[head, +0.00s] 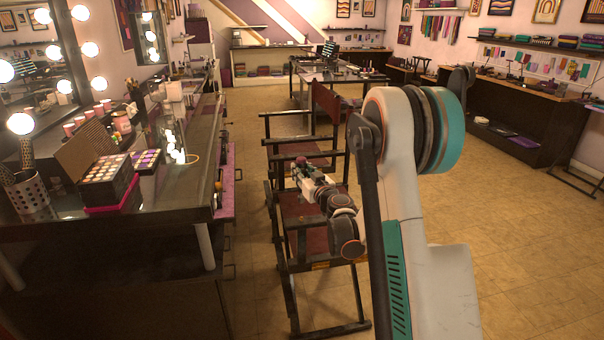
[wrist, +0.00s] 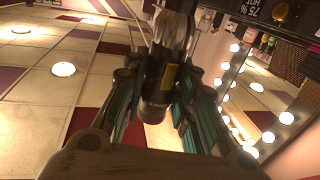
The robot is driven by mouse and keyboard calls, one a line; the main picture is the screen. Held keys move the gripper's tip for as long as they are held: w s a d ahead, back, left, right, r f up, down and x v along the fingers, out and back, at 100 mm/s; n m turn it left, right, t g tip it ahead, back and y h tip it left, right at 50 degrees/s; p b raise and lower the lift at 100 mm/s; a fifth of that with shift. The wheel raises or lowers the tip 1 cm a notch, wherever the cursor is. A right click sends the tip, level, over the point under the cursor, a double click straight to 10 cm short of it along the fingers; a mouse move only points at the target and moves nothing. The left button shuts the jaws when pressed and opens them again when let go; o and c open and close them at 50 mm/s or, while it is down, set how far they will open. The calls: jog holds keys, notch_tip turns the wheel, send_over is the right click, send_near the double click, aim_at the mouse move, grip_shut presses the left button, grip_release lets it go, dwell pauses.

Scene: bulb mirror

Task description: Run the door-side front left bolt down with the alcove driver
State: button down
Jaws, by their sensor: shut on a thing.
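My gripper (wrist: 158,80) is shut on a dark cylindrical tool with a yellow patch and small lettering, which I take to be the driver (wrist: 154,102). In the head view my gripper (head: 305,178) is small, in front of the red-seated chair, and the tool cannot be clearly made out there. I cannot pick out the door-side front left bolt in either view.
Dark-framed chairs (head: 288,238) stand close around my gripper in the head view. A counter (head: 150,222) with a palette box (head: 105,180), a brush cup (head: 27,193) and bulb mirrors (head: 28,60) is at left. Open tiled floor (head: 500,220) lies at right.

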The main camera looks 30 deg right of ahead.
jog(key=b, duration=0.4)
send_over(302, 201)
jog(key=shift+w+d+f, duration=0.1)
jog(key=shift+w+f, duration=0.1)
jog(key=shift+f, duration=1.05)
jog(key=shift+w+d+f, duration=0.1)
jog(key=shift+w+f, duration=0.1)
jog(key=shift+f, duration=1.45)
jog(key=shift+s+f, duration=0.1)
jog(key=shift+f, duration=1.15)
dwell(1.1)
jog(key=shift+r+p, duration=0.5)
jog(key=shift+r, duration=0.35)
dwell(0.6)
